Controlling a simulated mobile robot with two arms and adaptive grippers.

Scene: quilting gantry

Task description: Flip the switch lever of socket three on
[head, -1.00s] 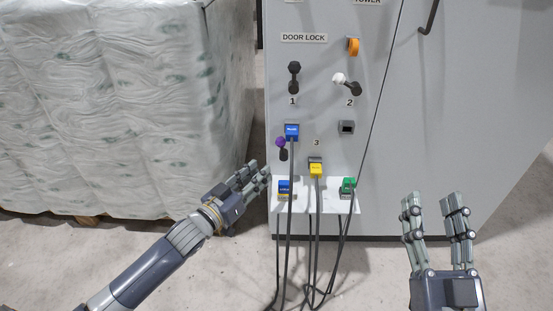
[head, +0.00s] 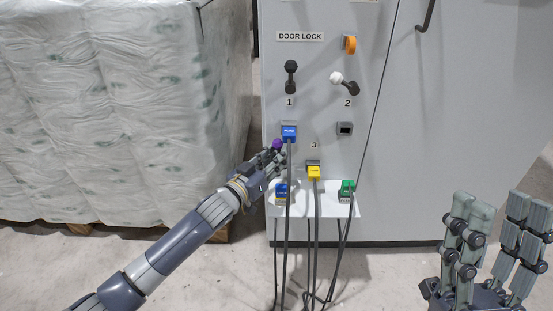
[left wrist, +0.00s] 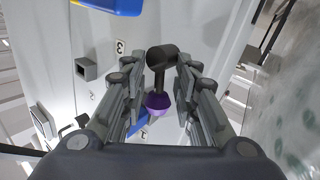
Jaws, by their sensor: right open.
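The switch lever beside socket three has a purple knob (head: 277,144), which points up in the head view. In the left wrist view its black pivot (left wrist: 162,54) and purple knob (left wrist: 158,104) lie between the fingers of my left gripper (left wrist: 158,78). Those fingers are apart, with a gap on each side of the lever. In the head view my left gripper (head: 266,162) is at the lever and hides its lower part. Socket three holds a yellow plug (head: 314,174), just below the label 3. My right gripper (head: 492,228) is open and empty at the lower right.
Socket one holds a blue plug (head: 289,134); socket two (head: 345,129) is empty. Black-knobbed (head: 291,68) and white-knobbed (head: 336,77) levers sit above. Cables hang past a white shelf (head: 328,206) with blue and green plugs. A wrapped pallet load (head: 120,110) stands left.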

